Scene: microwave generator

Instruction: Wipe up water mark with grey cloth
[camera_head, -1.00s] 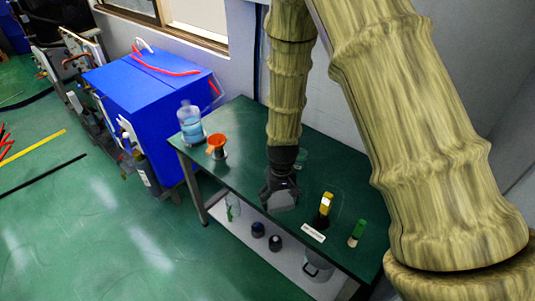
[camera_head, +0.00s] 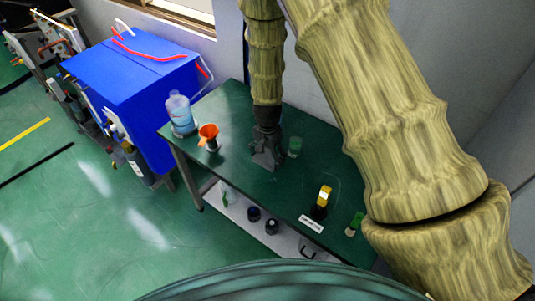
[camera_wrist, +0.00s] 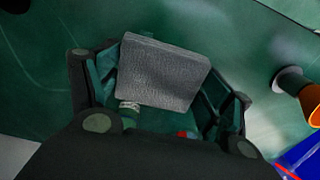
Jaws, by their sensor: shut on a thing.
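The grey cloth (camera_wrist: 162,72) is a flat, block-like grey piece held between the fingers of my gripper (camera_wrist: 160,95) in the wrist view. My gripper (camera_head: 267,160) is shut on it and points down over the green table (camera_head: 235,175), near the wall side. The cloth is hard to make out in the head view. I cannot tell whether it touches the tabletop. No water mark is clearly visible; a faint curved outline shows on the table around the black and yellow item (camera_head: 321,202).
A green glass (camera_head: 294,147) stands just right of my gripper. An orange funnel (camera_head: 208,133) and a bottle of blue liquid (camera_head: 180,115) stand to the left. A white label (camera_head: 311,224) and a green-capped vial (camera_head: 354,224) are at the front right. A blue box (camera_head: 135,85) stands beside the table.

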